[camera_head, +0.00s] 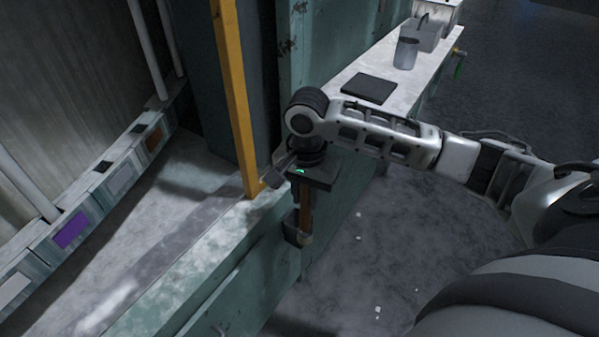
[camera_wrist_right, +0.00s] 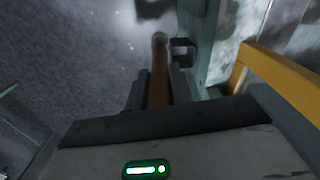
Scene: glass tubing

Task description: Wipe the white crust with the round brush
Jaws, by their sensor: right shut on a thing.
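My right gripper (camera_head: 302,222) points down in front of the teal cabinet edge. It is shut on a brown handle, which I take to be the round brush (camera_head: 306,206). In the right wrist view the brown handle (camera_wrist_right: 158,88) runs between the two dark fingers of the gripper (camera_wrist_right: 157,76), with a pale end beyond them. I cannot make out its bristles. A whitish streak (camera_head: 117,294) lies on the grey surface inside the cabinet at lower left; I cannot tell if it is the white crust. The brush is apart from it. My left gripper is not in view.
A yellow upright post (camera_head: 233,95) stands at the cabinet opening, close left of my right gripper. Blocks with coloured panels (camera_head: 72,230) line the cabinet's left side.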

